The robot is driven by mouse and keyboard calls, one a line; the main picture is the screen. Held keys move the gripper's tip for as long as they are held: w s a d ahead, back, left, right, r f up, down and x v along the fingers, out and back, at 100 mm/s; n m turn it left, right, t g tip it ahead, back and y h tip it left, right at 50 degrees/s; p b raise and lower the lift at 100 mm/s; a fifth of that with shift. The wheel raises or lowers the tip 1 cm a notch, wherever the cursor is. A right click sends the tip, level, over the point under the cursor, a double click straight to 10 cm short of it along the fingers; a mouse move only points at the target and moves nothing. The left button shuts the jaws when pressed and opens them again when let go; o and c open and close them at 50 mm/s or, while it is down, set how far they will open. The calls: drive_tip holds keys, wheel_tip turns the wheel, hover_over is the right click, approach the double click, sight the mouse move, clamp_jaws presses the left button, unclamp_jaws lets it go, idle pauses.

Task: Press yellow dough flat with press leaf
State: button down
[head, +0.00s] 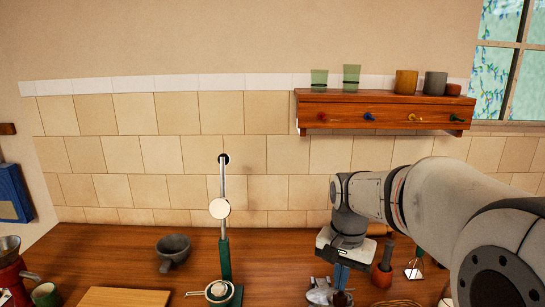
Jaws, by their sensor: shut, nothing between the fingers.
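A hand press with a green stand (224,258) is at the front of the wooden counter, left of the middle. Its leaf appears to stand upright, as a silver bar with a pale disc (219,208) and a dark round end at the top. A small round base plate (234,298) lies at its foot, with a pale lump on it; I cannot make out yellow dough there for certain. My gripper (341,292) points down at the right of the press, apart from it, shut and empty. Its fingertips are small and partly lost among objects below.
A grey bowl (173,250) and a wooden board (124,297) are left of the press. A silvery object (319,290) and a reddish pot (382,275) are close to my gripper. A wall shelf (380,110) holds cups above. Counter between press and gripper is mostly clear.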

drive_tip(key=shift+f+b, duration=0.95)
drive_tip(key=shift+f, duration=0.5)
idle(1.9)
drive_tip(key=shift+r+p, duration=3.2)
drive_tip(key=shift+r, duration=0.85)
drive_tip(key=s+f+n+t, duration=0.1)
drive_tip(key=s+n+t, duration=0.2)
drive_tip(key=s, duration=1.1)
drive_tip(key=n, duration=0.3)
drive_tip(key=shift+s+d, duration=0.25)
drive_tip(key=shift+s, duration=0.1)
